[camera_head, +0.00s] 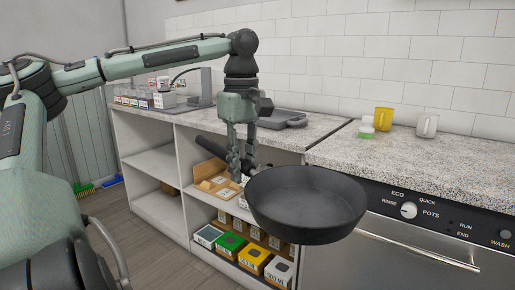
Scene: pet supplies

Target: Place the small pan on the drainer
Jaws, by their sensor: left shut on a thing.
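The small pan (307,204) is dark and round. It is held in the air in front of the counter, near the dishwasher's upper left corner, with its open side facing up. My left gripper (240,172) points down and is shut on the pan's handle, to the left of the bowl. A dark grey, low tray-like thing (284,119) lies on the counter behind the gripper. It may be the drainer, but I cannot tell for sure, and the gripper hides its left part. My right gripper is not in view.
The speckled counter (445,155) is mostly clear at right. A yellow mug (383,118), a white mug (427,125) and a small green-and-white item (366,130) stand near the wall. The dishwasher (400,255) has a protruding handle.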

